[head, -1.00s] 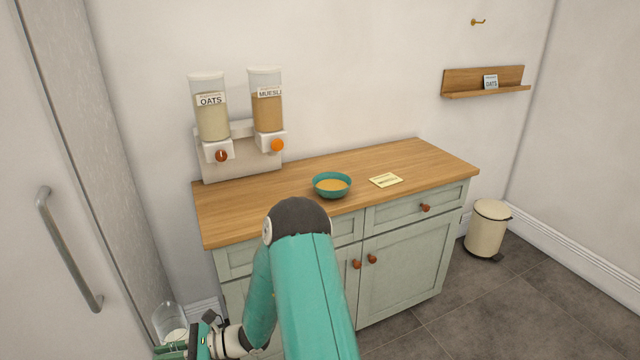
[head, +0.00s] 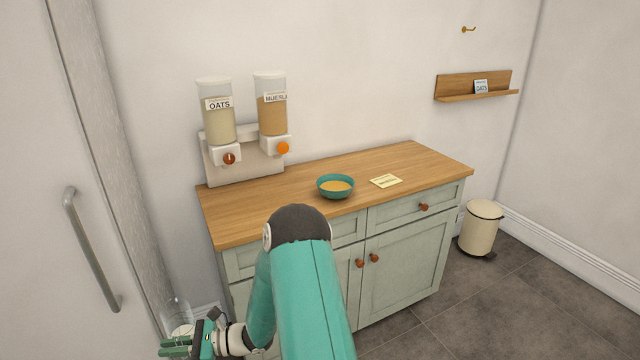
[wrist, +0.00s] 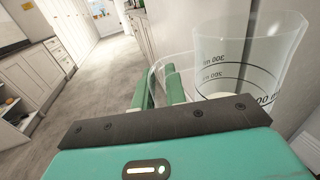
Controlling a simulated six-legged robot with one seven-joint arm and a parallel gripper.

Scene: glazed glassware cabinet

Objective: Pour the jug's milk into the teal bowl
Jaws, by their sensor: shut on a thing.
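The teal bowl (head: 336,195) stands upright on the wooden counter, with tan cereal in it. My gripper (head: 178,346) is low at the lower left of the head view, left of the counter and well away from the bowl. It is shut on the clear jug (head: 176,312), seemingly by its handle. In the wrist view my gripper's fingers (wrist: 160,90) are beside the jug (wrist: 240,50), which has dark measuring marks. Some white milk shows low in the jug; its lower part is hidden by my gripper.
Oats (head: 218,120) and muesli (head: 272,110) dispensers stand at the counter's back left. A yellow card (head: 386,181) lies right of the bowl. A tall door with a handle (head: 92,250) is close on the left. A cream bin (head: 481,226) stands right of the cabinet.

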